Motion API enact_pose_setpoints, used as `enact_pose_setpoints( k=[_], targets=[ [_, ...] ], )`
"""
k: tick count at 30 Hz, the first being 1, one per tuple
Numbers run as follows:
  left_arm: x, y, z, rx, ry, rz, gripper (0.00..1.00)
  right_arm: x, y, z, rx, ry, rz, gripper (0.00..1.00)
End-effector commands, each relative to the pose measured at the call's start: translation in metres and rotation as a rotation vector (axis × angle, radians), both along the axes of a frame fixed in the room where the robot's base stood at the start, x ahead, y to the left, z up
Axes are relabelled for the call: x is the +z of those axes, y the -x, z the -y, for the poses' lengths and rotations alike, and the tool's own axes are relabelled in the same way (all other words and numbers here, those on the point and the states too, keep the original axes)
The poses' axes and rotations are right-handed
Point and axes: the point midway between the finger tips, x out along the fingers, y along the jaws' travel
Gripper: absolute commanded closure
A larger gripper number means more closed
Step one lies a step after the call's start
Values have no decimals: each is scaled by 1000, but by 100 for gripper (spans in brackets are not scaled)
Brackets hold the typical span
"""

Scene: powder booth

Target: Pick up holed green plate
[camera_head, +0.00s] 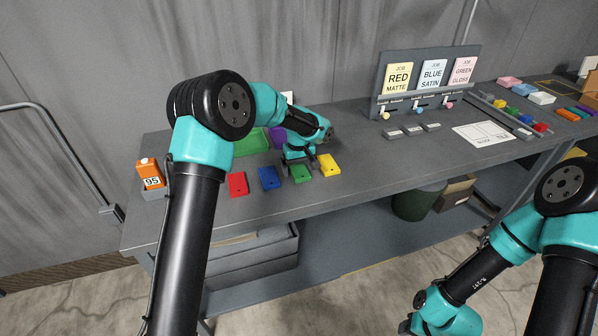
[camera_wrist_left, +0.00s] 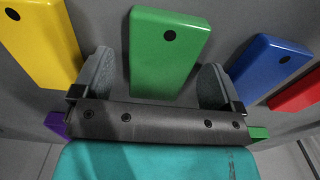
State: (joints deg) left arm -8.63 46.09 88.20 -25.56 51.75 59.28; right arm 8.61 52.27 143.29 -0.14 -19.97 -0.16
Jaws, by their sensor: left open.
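The holed green plate (camera_head: 301,174) lies on the grey bench in a row with other coloured plates. In the left wrist view the green plate (camera_wrist_left: 168,52) shows a dark round hole near its far end. My left gripper (camera_head: 304,166) is open right at this plate. In the left wrist view the open fingers (camera_wrist_left: 157,68) stand on either side of the plate's near end, with a gap on each side.
Holed red (camera_head: 237,184), blue (camera_head: 269,178) and yellow (camera_head: 329,164) plates flank the green one. Larger green (camera_head: 250,143) and purple (camera_head: 277,137) pieces lie behind. An orange item (camera_head: 149,173) stands at the left end. Job cards (camera_head: 432,74) stand at the back; bare bench lies right of the yellow plate.

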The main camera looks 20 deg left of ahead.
Motion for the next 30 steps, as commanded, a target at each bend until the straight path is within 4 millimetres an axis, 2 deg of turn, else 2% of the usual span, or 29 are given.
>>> enact_pose_setpoints(
  k=[14, 30],
  targets=[
    [-1, 0, 0, 0, 0, 0, 8, 0, 0, 0, 0, 0, 0, 57],
    [0, 0, 0, 0, 0, 0, 60, 0, 0, 0, 0, 0, 0, 57]
  ],
)
